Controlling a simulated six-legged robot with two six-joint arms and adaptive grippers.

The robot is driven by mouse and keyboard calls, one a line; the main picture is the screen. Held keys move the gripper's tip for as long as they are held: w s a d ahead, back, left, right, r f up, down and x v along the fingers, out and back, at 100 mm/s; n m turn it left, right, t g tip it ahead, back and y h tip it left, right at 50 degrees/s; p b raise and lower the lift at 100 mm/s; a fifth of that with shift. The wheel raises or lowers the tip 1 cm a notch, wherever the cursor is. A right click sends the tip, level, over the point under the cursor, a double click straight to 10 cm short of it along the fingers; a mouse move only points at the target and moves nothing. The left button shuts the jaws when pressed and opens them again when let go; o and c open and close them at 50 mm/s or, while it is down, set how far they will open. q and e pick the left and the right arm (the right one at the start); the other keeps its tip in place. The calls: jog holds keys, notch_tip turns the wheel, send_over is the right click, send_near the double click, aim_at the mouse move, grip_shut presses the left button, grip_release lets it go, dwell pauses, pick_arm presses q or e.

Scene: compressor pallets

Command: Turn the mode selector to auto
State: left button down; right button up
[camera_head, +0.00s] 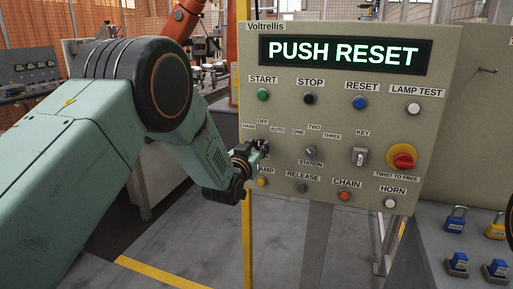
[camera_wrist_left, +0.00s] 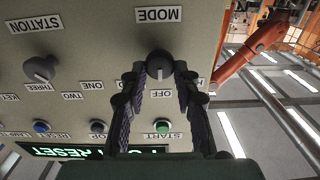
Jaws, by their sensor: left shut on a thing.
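The mode selector is a dark round knob (camera_wrist_left: 160,64) under the MODE label, which appears upside down in the left wrist view. My left gripper (camera_wrist_left: 160,72) is shut on this knob, one finger on each side. The OFF label lies between the fingers; the AUTO label is hidden there. In the head view my left gripper (camera_head: 262,147) is at the panel's left side, just below the HAND, OFF and AUTO labels, and hides most of the knob. My right gripper does not show.
The panel (camera_head: 440,100) has a display (camera_head: 343,54) reading PUSH RESET. The station knob (camera_head: 311,151), key switch (camera_head: 360,156) and red emergency stop (camera_head: 404,160) are to the right. The lamp button (camera_head: 262,182) is close below my gripper.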

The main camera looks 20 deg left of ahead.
pick_arm(q)
jog(key=m, duration=0.4)
jog(key=shift+d+f+m+b, duration=0.1)
jog(key=shift+m+b, duration=0.2)
jog(key=shift+m, duration=1.9)
